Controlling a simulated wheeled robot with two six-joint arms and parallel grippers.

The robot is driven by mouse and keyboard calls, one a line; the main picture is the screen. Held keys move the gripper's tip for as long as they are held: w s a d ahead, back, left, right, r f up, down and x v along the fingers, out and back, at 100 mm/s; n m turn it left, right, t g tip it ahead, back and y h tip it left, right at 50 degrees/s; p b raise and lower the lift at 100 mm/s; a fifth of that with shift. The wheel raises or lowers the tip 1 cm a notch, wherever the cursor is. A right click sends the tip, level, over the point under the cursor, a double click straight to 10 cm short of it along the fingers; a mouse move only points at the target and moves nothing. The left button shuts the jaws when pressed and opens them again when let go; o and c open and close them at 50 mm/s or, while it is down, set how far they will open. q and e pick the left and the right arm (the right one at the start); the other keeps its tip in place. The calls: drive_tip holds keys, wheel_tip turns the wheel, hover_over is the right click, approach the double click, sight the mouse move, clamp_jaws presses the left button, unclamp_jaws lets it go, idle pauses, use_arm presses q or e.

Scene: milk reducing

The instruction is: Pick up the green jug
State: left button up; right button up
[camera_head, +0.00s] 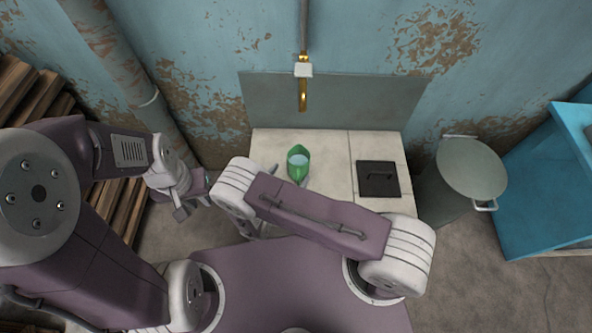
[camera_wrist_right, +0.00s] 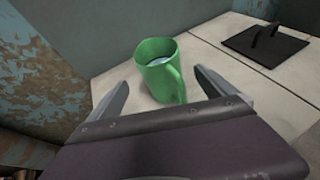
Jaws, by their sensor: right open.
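The green jug (camera_head: 298,161) stands upright on the pale counter (camera_head: 328,150) in the head view, with something light inside it. In the right wrist view the jug (camera_wrist_right: 159,70) has its handle turned towards the camera. My right gripper (camera_wrist_right: 158,84) is open, with one finger on each side of the jug and gaps visible. Whether the fingers touch it cannot be told. In the head view my right arm hides most of that gripper. My left gripper (camera_head: 190,208) hangs left of the counter, away from the jug; its jaws are too small to read.
A black square lid with a handle (camera_head: 378,179) lies on the counter's right part. A grey backboard (camera_head: 340,98) and a brass tap (camera_head: 303,92) stand behind. A lidded metal bin (camera_head: 468,172) and a blue cabinet (camera_head: 545,185) are on the right. Wooden planks (camera_head: 125,215) are on the left.

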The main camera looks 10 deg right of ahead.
sight(294, 167)
drive_tip(key=x, duration=0.2)
drive_tip(key=shift+w+d+f, duration=0.15)
drive_tip(key=shift+d, duration=0.05)
drive_tip(key=shift+w+d+f+b, duration=0.2)
drive_tip(key=shift+w+b, duration=0.05)
drive_tip(key=shift+b, duration=0.15)
drive_tip(key=b+x, duration=0.1)
drive_tip(key=x, duration=0.3)
drive_tip(key=shift+w, duration=0.25)
drive_tip(key=c, duration=1.9)
drive_tip(key=shift+r, duration=0.2)
